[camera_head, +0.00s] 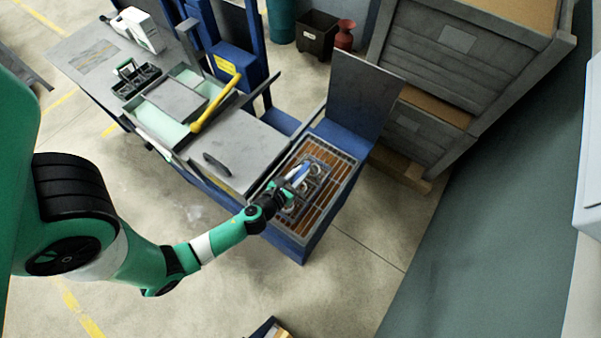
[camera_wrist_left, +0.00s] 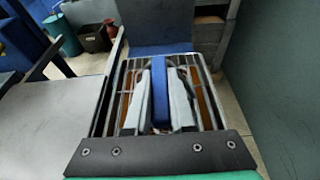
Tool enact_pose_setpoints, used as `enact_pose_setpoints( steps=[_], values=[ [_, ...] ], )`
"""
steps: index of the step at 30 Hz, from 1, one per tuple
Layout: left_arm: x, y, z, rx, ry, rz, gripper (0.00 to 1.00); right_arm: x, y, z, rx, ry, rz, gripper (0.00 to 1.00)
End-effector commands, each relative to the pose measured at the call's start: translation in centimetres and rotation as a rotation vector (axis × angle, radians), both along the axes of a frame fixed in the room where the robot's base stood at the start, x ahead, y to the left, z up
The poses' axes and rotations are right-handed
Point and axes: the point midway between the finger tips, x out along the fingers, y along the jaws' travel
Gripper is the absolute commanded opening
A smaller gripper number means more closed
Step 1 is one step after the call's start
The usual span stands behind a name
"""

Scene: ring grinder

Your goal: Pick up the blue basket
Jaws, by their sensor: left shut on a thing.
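The blue basket's handle (camera_wrist_left: 160,95) shows as an upright blue bar between the fingers in the left wrist view. In the head view the basket (camera_head: 301,173) sits at the metal grate, with ring-like parts (camera_head: 315,170) around it. My left gripper (camera_head: 293,182) reaches down over the grate and is shut on the blue handle; it also shows in the left wrist view (camera_wrist_left: 159,100). The gripper hides much of the basket. I cannot tell whether the basket touches the grate. My right gripper is not in view.
The grate (camera_head: 345,165) lies in a blue-framed stand with an upright grey panel (camera_head: 362,98) behind it. The grinder's grey table (camera_head: 235,155) adjoins on the left, with a yellow bar (camera_head: 216,103). Wooden-topped crates (camera_head: 430,120) stand at right.

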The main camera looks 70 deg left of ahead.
Motion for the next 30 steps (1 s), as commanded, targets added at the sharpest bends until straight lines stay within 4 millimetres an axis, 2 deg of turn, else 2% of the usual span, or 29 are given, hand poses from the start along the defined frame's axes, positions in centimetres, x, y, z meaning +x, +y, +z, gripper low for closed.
enact_pose_setpoints(
  steps=[8,18,23,30],
  values=[
    [0.1,0.0,0.8,0.002,-0.003,-0.001,0.0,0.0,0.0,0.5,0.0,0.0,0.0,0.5],
    [0.1,0.1,3.8,0.002,-0.003,0.0,0.0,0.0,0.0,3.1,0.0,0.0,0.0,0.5],
    [-1.4,-0.2,5.4,0.001,-0.003,0.0,0.0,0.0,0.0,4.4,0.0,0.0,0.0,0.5],
    [-4.2,-0.5,9.0,0.001,-0.002,0.003,0.0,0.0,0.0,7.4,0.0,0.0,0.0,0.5]
  ],
)
